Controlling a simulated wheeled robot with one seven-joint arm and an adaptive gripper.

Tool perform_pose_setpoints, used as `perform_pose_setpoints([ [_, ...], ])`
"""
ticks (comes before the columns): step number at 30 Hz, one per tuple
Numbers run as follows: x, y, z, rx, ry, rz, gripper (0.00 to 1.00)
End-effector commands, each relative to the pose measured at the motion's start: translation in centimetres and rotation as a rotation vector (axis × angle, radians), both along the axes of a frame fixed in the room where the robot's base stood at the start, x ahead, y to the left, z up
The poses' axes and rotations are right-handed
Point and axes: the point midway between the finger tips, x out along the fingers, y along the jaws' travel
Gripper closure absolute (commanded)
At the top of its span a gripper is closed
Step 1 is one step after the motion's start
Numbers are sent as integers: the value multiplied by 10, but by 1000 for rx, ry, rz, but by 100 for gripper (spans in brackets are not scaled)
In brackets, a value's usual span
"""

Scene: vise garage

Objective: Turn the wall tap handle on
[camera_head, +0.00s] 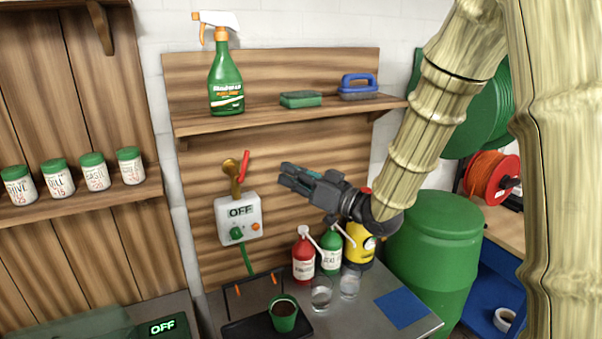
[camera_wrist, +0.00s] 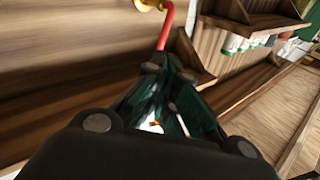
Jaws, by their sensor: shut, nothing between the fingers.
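The wall tap is brass (camera_head: 233,178) with a red lever handle (camera_head: 244,166), mounted on the wooden back panel above a white control box (camera_head: 239,218). The box's display reads OFF. The handle points up, leaning slightly right. My gripper (camera_head: 284,173) is shut and empty, to the right of the handle in the head view, with a visible gap between them. In the wrist view, the red handle (camera_wrist: 166,26) shows at the top, just beyond my shut fingertips (camera_wrist: 167,64). Part of the brass body (camera_wrist: 148,4) shows at the top edge. Whether they touch is unclear there.
A wooden shelf (camera_head: 290,118) above holds a green spray bottle (camera_head: 226,80), a sponge and a brush. Below stand red (camera_head: 303,258) and green bottles, glasses and a green cup (camera_head: 284,316). A green barrel (camera_head: 433,245) is at right. The panel around the tap is clear.

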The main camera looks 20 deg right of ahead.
Motion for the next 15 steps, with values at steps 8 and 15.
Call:
perform_pose_setpoints([
  [8, 38, 27, 10, 0, 2, 2, 100],
  [15, 65, 45, 14, 1, 2, 0, 100],
])
